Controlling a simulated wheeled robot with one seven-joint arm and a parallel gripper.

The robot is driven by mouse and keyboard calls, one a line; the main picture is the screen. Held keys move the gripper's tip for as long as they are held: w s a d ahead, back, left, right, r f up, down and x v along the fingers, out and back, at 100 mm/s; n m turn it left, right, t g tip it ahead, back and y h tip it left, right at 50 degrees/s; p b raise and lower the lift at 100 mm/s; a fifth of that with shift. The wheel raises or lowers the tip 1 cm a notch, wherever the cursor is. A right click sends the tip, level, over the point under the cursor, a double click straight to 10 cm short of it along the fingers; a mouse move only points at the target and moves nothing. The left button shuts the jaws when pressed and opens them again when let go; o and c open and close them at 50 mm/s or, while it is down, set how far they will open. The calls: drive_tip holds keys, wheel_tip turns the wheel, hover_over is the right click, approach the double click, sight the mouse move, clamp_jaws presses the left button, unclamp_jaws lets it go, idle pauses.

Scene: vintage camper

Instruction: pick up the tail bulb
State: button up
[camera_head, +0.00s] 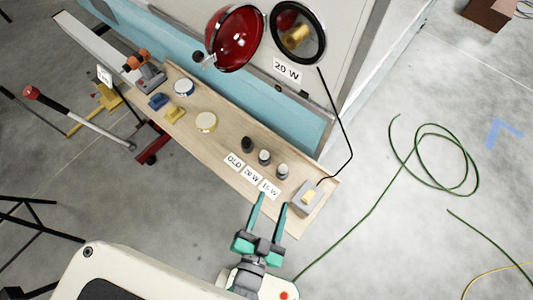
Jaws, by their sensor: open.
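Three small bulb-like pieces stand in a row on the wooden board: a dark one (247,144), a middle one with a pale top (264,157), and a right one with a pale top (282,171). In front of them lie tags reading OLD (235,161), 20 W (252,175) and what looks like 15 W (269,188). Which piece is the tail bulb is not marked otherwise. My gripper (272,201) is open and empty, its teal fingers at the board's front edge by the tags, apart from the pieces. The round lamp housing (320,40) shows a brass-coloured part inside.
A grey box with a yellow top (307,199) stands right of the pieces, wired upward. Round tins and small tools occupy the board's left. A green cable (440,190) lies on the floor.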

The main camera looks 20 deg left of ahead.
drive_tip(key=w+a+r+m+y, duration=0.1)
drive_tip(key=w+a+r+y, duration=0.35)
drive_tip(key=w+a, duration=0.4)
drive_tip(key=w+a+r+m+y, duration=0.1)
drive_tip(key=w+a+r+y, duration=0.3)
drive_tip(key=w+a, duration=0.5)
drive_tip(key=w+a+r+n+g+y, duration=0.1)
drive_tip(key=a+r+n+g+y, duration=0.3)
drive_tip(key=a, duration=0.6)
drive_tip(key=a+r+n+g+y, duration=0.3)
drive_tip(key=a+r+n+g, duration=0.25)
drive_tip(key=a, duration=0.35)
drive_tip(key=n+g+h, duration=0.1)
drive_tip(key=g+h, duration=0.5)
drive_tip(key=h, duration=1)
approach(264, 153)
drive_tip(key=shift+w+a+f, duration=0.1)
drive_tip(key=shift+w+a, duration=0.1)
drive_tip(key=shift+w, duration=0.2)
wheel_tip(264, 153, down, 5)
drive_tip(key=shift+s+d+f, duration=0.1)
drive_tip(key=shift+f, duration=1.2)
drive_tip(key=shift+s+d+f, duration=0.1)
drive_tip(key=shift+f, duration=1.25)
